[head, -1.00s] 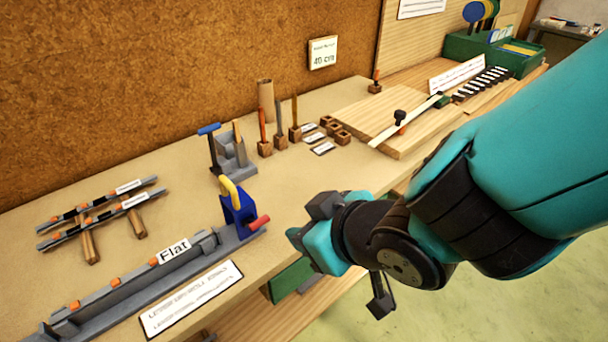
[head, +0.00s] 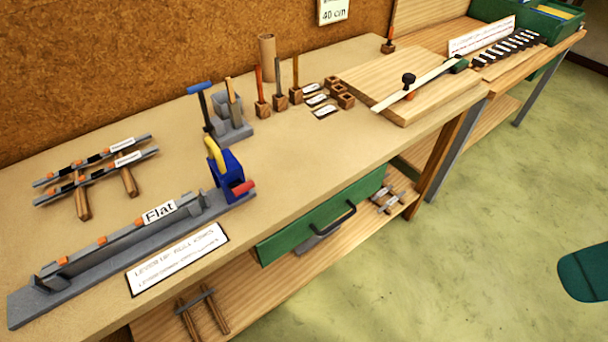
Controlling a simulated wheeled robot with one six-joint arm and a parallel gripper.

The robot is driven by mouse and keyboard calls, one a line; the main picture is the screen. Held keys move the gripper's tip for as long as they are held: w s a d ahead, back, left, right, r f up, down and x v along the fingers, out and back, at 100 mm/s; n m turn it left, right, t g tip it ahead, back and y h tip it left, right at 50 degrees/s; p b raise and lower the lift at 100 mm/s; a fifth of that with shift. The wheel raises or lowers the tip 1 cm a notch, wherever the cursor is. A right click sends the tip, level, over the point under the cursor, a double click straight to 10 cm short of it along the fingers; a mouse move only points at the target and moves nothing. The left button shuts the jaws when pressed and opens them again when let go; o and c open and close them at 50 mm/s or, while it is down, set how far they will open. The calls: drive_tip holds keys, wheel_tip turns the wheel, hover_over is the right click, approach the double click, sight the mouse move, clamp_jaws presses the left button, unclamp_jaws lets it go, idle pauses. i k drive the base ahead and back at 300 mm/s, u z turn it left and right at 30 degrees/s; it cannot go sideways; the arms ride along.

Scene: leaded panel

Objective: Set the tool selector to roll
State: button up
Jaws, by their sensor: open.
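In the head view a blue device (head: 228,176) with a yellow curved handle (head: 214,154) and a red knob (head: 243,188) stands at the right end of a long grey rail (head: 120,255). The yellow handle points up, leaning slightly left. Behind it a dark lever with a blue T-handle (head: 199,88) stands up beside a grey stepped block (head: 233,130). A white card (head: 177,260) lies in front of the rail; its first line seems to read "lever up: roll", the rest is blurred. I cannot tell which lever is the selector. My gripper is out of view.
A "Flat" label (head: 160,212) sits on the rail. Two labelled bars (head: 95,170) lie at left. Tools in wooden blocks (head: 280,103) and a wooden board (head: 420,90) stand farther right. A green drawer (head: 322,215) is under the bench edge.

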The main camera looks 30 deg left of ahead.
sight(238, 187)
drive_tip(key=z, duration=0.65)
drive_tip(key=i, duration=1.95)
drive_tip(key=u, duration=3)
